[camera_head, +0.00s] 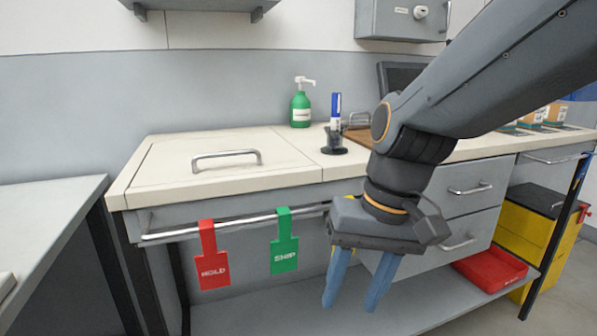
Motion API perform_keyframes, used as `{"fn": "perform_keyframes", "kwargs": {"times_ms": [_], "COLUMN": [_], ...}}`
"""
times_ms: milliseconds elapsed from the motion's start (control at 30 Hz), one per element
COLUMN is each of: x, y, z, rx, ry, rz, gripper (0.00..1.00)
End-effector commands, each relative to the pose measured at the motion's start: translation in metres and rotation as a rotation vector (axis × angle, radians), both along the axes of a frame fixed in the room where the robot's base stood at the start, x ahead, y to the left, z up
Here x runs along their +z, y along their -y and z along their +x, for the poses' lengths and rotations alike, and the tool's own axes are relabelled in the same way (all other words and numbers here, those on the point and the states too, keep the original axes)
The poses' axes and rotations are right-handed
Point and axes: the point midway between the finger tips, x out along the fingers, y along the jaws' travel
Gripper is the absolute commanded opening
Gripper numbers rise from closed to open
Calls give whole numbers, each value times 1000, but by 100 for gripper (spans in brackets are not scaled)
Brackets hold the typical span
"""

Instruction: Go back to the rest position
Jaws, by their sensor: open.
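My gripper (351,298) hangs from my arm in the right half of the view, fingers pointing down. Its two blue fingers are apart with nothing between them. It is in front of the bench, right of the green SHIP tag (285,252). The red HOLD tag (213,265) hangs farther left. Both tags hang on the metal rail (170,233) along the bench front. My arm hides part of the bench top and the drawers.
The bench top (150,188) carries a lid with a handle (226,157), a green pump bottle (301,108) and a blue-and-white marker (335,112) in a dark holder. A red tray (489,267) lies on the lower shelf. A grey table (45,225) stands at left.

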Motion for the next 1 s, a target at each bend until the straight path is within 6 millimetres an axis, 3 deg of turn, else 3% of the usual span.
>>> {"fn": "perform_keyframes", "kwargs": {"times_ms": [100, 433, 1000], "x": [-27, -77, -31], "y": [0, 7, 33], "z": [-11, -33, -28], "rx": [80, 258, 157], "ry": [-2, 1, -10], "rz": [-46, -147, -159], "gripper": [43, 43, 43]}}
